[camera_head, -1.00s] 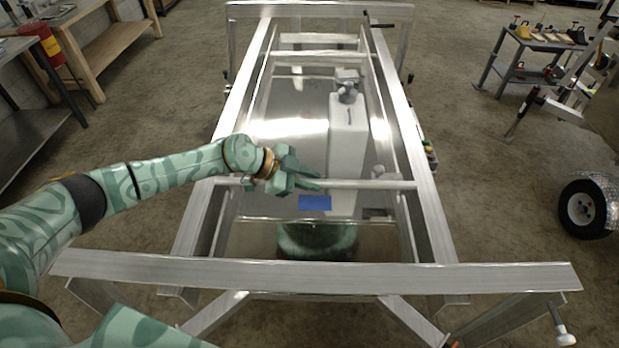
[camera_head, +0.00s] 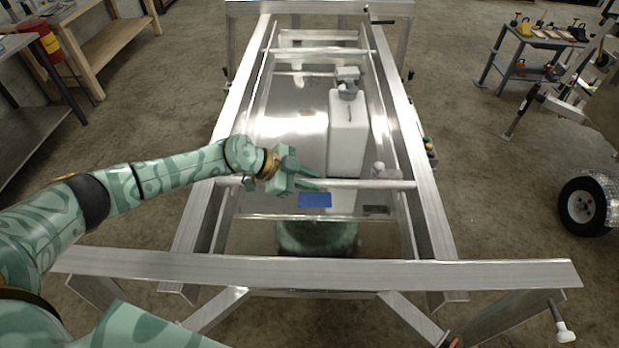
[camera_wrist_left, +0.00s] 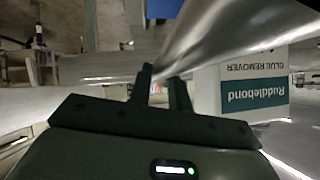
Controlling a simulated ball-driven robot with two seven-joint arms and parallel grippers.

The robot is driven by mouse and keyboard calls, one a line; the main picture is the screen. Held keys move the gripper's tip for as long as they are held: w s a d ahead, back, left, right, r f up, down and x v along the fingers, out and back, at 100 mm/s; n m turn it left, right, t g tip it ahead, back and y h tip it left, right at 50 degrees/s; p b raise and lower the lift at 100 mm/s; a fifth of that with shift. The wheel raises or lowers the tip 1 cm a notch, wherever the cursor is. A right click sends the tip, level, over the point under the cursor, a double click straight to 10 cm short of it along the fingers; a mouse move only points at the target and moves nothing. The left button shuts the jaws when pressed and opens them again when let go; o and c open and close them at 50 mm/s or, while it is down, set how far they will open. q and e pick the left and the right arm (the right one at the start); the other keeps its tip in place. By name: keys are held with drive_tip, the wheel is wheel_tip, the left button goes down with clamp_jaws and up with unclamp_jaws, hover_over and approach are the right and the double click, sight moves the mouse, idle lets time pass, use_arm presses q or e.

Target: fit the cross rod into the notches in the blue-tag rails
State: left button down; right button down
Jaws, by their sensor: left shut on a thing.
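The cross rod (camera_head: 365,184) is a straight silver bar lying across the trailer frame. Its left end overlaps the left rail (camera_head: 200,215) and its right end overlaps the inner edge of the right rail (camera_head: 428,215); I cannot tell whether either end sits in a notch. My left gripper (camera_head: 306,180) is shut on the rod left of its middle. In the left wrist view the rod (camera_wrist_left: 225,35) runs from the fingertips (camera_wrist_left: 163,82) up to the right. A blue patch (camera_head: 314,200) shows just below the rod, between the rails. My right gripper is out of view.
A white jug (camera_head: 348,135) stands between the rails beyond the rod; its glue remover label (camera_wrist_left: 254,90) shows upside down in the wrist view. A front crossbar (camera_head: 330,270) spans the near end. A wheel (camera_head: 585,207) and tool cart (camera_head: 530,45) are at right.

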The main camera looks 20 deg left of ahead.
use_arm(q)
drive_tip(key=shift+f+b, duration=0.95)
drive_tip(key=shift+f, duration=0.8)
drive_tip(key=c, duration=1.2)
unclamp_jaws()
drive_tip(key=shift+c, duration=0.2)
drive_tip(key=shift+s+a+r, duration=0.15)
drive_tip(key=shift+a+r, duration=0.15)
drive_tip(key=shift+a, duration=0.15)
drive_tip(key=v, duration=1.5)
drive_tip(key=shift+s+r, duration=0.1)
drive_tip(key=shift+r, duration=0.1)
